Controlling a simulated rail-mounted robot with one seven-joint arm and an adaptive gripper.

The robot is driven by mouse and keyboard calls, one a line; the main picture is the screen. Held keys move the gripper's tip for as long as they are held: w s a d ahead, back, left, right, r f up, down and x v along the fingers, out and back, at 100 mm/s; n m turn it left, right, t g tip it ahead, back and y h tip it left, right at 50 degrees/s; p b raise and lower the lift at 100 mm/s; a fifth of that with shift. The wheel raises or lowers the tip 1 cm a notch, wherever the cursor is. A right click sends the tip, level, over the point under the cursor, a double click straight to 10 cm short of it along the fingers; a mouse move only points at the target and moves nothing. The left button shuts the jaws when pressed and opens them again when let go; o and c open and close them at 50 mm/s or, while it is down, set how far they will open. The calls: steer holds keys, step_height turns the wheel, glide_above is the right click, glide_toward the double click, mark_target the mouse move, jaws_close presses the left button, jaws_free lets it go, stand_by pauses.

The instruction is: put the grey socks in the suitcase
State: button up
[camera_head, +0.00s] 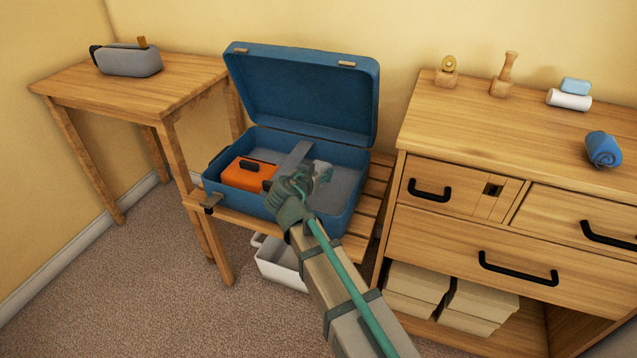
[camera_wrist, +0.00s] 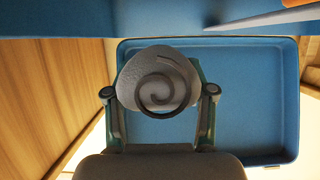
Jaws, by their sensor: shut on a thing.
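The blue suitcase (camera_head: 345,215) stands open on a slatted wooden rack, its lid (camera_head: 305,95) raised at the back. A grey divider (camera_head: 288,165) splits its base. My gripper (camera_head: 310,180) is at the right-hand compartment, right of the divider. It is shut on the grey socks, a rolled bundle with a spiral end (camera_wrist: 158,82) between both fingers in the wrist view. In the head view only a pale part of the socks (camera_head: 323,170) shows past my gripper. I cannot tell whether they touch the compartment floor.
An orange box (camera_head: 247,175) fills part of the left compartment. A dresser (camera_head: 480,135) stands close on the right, with a blue rolled cloth (camera_head: 603,149) on top. A side table (camera_head: 135,85) holds a grey pouch (camera_head: 130,60). A white bin (camera_head: 278,262) is under the rack.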

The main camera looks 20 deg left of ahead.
steer(key=shift+w+f, duration=0.25)
steer(key=shift+f, duration=0.05)
steer(key=shift+w+f+b, duration=0.15)
steer(key=shift+f+b, duration=0.45)
steer(key=shift+f, duration=1.1)
steer(key=shift+f+b, duration=0.3)
steer(key=shift+b, duration=0.15)
steer(key=shift+f+b, duration=0.3)
steer(key=shift+b, duration=0.1)
steer(key=o, duration=1)
